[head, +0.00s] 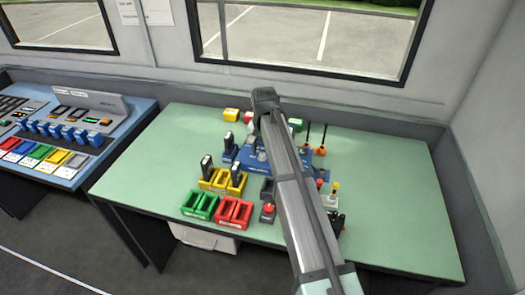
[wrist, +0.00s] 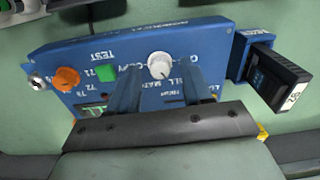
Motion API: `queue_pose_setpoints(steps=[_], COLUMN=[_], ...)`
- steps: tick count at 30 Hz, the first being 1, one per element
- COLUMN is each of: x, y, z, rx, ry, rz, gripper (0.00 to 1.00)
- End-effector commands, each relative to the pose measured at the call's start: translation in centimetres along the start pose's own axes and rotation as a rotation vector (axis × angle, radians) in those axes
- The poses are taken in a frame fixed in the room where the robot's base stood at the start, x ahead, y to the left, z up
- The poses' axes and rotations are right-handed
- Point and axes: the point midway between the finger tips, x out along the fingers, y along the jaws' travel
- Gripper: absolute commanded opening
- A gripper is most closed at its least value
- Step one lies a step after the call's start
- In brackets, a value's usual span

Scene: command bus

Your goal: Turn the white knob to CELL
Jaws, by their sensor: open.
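The white knob (wrist: 160,65) sits on a blue panel (wrist: 215,45) in the wrist view. Its printed labels appear upside down and are partly covered by my fingers, so I cannot read CELL for certain or tell the knob's setting. My gripper (wrist: 160,80) is open, with one finger to the left and one to the right of the knob. I cannot tell whether the fingers touch it. In the head view, the blue panel (head: 247,158) is partly hidden behind my arm, and the knob and fingertips cannot be made out.
An orange knob (wrist: 66,79) and a green button (wrist: 105,73) are left of the white knob. A black device (wrist: 280,78) stands in a blue holder at the right. Yellow (head: 222,181), green (head: 199,205) and red (head: 234,212) holders stand on the table.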

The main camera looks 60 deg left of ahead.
Motion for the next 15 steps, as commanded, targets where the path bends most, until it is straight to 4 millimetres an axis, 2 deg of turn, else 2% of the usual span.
queue_pose_setpoints(steps=[5,15], x=[-2.5,-9.1], y=[0.0,0.0], z=[-0.1,-0.1], rx=[0.000,0.000], ry=[0.003,0.002], rz=[-0.001,-0.001], gripper=[0.50,0.50])
